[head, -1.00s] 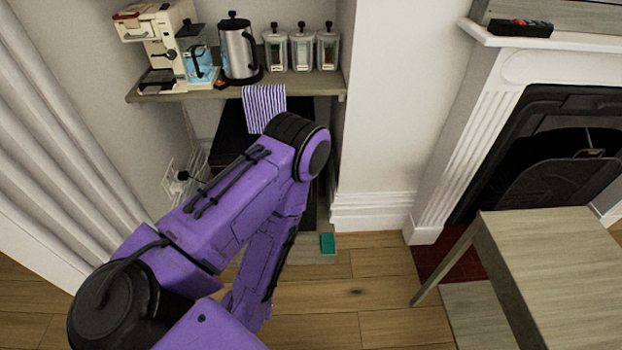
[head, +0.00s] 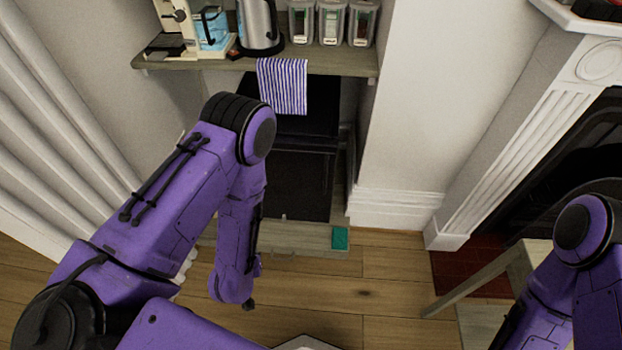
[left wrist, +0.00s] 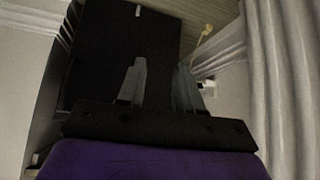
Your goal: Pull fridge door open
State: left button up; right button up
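The black fridge (head: 300,182) stands in the alcove under a wooden shelf. Its dark front shows to the right of my left arm in the head view, and it looks shut. In the left wrist view the dark fridge (left wrist: 125,45) fills the upper left beyond the fingers. My left gripper (left wrist: 160,68) is open, with its two grey fingers apart and nothing between them. I cannot tell whether a finger touches the fridge. In the head view this gripper is hidden by its own arm. My right arm shows at the right edge, its gripper out of view.
A striped cloth (head: 283,86) hangs from the shelf (head: 330,62), which carries a kettle (head: 258,27), jars and a coffee machine. A green block (head: 340,238) lies below the fridge. A curtain is at left, a table (head: 490,280) at right. Floor between is clear.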

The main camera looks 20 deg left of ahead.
pick_arm(q)
jog(key=w+d+f+m+t+b, duration=0.1)
jog(key=w+d+f+t+b, duration=0.25)
jog(key=w, duration=0.45)
jog(key=w+d+f+m+t+b, duration=0.1)
jog(key=w+d+f+t+b, duration=0.2)
jog(key=w, duration=0.5)
jog(key=m+t+h+b, duration=0.2)
jog(key=t+b, duration=0.2)
jog(key=b, duration=0.2)
send_near(325, 178)
jog(key=f, duration=0.1)
jog(key=shift+t, duration=0.25)
jog(key=w, duration=0.3)
jog(key=w+b, duration=0.1)
jog(key=w, duration=0.3)
jog(key=w+a, duration=0.1)
jog(key=w, duration=0.2)
jog(key=shift+w+r, duration=0.35)
jog(key=shift+w, duration=0.05)
pick_arm(e)
notch_tip(325, 178, down, 18)
jog(key=shift+d, duration=0.15)
pick_arm(q)
jog(key=shift+c, duration=0.3)
pick_arm(e)
jog(key=shift+s+r, duration=0.1)
pick_arm(q)
grip_shut()
